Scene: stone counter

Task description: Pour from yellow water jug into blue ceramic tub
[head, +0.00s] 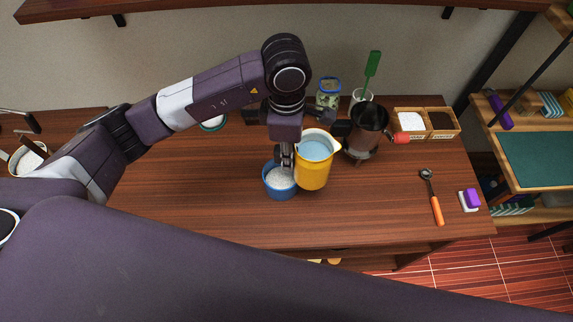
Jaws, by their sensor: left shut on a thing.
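The yellow water jug (314,174) stands near the middle of the wooden surface in the head view, looking close to upright, with pale blue water showing inside its open top. My left gripper (287,156) is shut on the jug at its left side. The blue ceramic tub (281,193) is just left of the jug and slightly nearer. It holds white, grainy-looking contents. The gripper and jug overlap the tub's upper right in the picture, so I cannot tell whether jug and tub touch. My right gripper is not in view.
A dark pitcher-like vessel (366,142) stands right of the jug. Behind are a blue-lidded jar (328,92) and a green spatula (372,66). Wooden boxes (425,135), an orange-handled ladle (437,208) and a purple-white block (470,200) lie to the right. The front left surface is clear.

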